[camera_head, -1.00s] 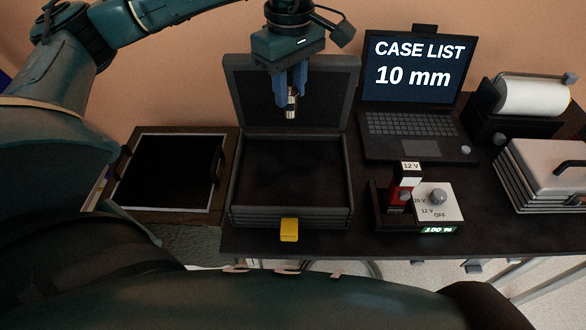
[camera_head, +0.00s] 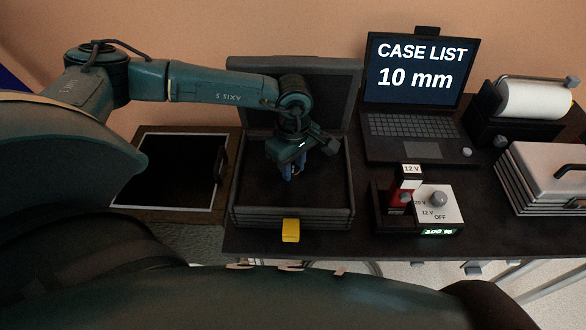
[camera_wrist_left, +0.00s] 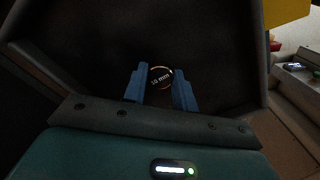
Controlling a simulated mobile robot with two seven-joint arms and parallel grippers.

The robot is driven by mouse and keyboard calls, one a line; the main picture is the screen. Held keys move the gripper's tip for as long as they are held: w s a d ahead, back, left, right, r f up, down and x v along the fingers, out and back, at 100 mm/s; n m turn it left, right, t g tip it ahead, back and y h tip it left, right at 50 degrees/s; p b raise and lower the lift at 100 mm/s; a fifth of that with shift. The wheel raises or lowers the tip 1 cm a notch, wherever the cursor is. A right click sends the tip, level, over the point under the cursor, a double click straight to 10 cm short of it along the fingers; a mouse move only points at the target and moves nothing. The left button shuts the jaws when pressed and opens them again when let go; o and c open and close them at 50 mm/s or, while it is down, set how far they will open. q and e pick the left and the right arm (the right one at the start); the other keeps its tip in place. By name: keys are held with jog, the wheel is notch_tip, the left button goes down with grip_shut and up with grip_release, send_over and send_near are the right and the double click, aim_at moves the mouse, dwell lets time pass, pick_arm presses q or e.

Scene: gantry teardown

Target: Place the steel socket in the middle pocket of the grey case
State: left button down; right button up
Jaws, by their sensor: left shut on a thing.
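The grey case (camera_head: 262,216) stands open on the bench with its lid raised at the back. Its inside is dark, and I cannot make out separate pockets. My left gripper (camera_head: 292,174) points down inside the case opening, near its middle. The head view does not show the socket clearly behind the fingers. I cannot tell whether the socket touches the case floor. My right gripper is not in view.
A yellow latch (camera_head: 291,230) is on the case front. To the right are a laptop (camera_head: 415,85) reading "CASE LIST 10 mm", a power unit (camera_head: 438,203) with a red tool and a closed light case (camera_head: 545,170). A dark framed panel (camera_head: 170,170) lies left.

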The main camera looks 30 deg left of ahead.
aim_at(293, 169)
pick_arm(q)
jog(key=shift+f, duration=0.85)
jog(key=shift+f, duration=0.2)
jog(key=c, duration=1.1)
grip_release()
jog(key=shift+r, duration=0.25)
notch_tip(293, 169, up, 12)
jog(key=shift+b, duration=0.5)
jog(key=shift+f, duration=0.1)
